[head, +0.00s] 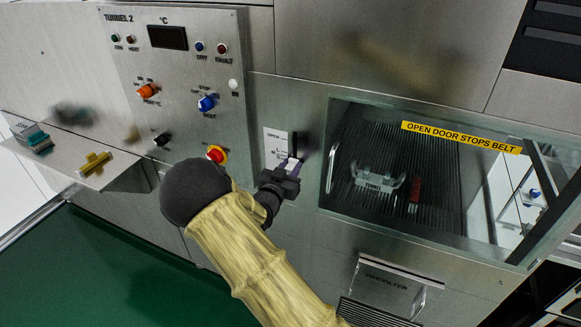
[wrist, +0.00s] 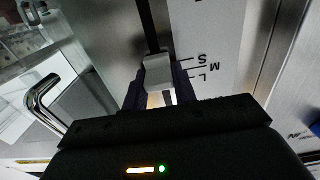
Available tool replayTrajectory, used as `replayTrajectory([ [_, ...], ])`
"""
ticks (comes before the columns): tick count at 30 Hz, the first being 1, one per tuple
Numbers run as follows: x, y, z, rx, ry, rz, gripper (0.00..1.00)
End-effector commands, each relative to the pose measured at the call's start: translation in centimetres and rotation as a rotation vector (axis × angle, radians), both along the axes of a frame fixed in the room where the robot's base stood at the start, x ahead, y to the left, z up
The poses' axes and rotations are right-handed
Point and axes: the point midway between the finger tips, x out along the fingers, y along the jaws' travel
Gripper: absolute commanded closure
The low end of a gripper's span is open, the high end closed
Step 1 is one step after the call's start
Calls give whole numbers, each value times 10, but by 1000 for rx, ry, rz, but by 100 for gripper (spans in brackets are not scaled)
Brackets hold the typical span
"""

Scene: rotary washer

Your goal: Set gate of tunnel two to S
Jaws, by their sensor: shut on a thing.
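The gate of tunnel two has a vertical slider, with a dark slot (head: 294,146) beside a white scale plate (head: 274,144) on the steel front. In the wrist view the scale plate (wrist: 218,40) carries the marks S, M and L. My gripper (head: 288,172) is at the lower end of the slot. In the wrist view my gripper (wrist: 160,88) is shut on the pale slider handle (wrist: 157,68), one finger on each side. The handle lies beside the S, M and L marks; I cannot tell exactly which mark it lines up with.
The TUNNEL 2 control panel (head: 185,75) with knobs and a red stop button (head: 216,153) is at left. A glass door with a yellow label (head: 461,137) and a bar handle (head: 333,168) is at right. A small shelf (head: 85,150) juts out at left.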

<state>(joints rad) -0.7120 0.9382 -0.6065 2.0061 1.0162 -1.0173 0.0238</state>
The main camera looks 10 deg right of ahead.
Motion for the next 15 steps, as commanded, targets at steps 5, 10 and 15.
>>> replayTrajectory([
  [5,0,0,-1,1,3,1,100],
  [10,0,0,-1,0,2,1,67],
  [15,0,0,0,1,1,1,51],
])
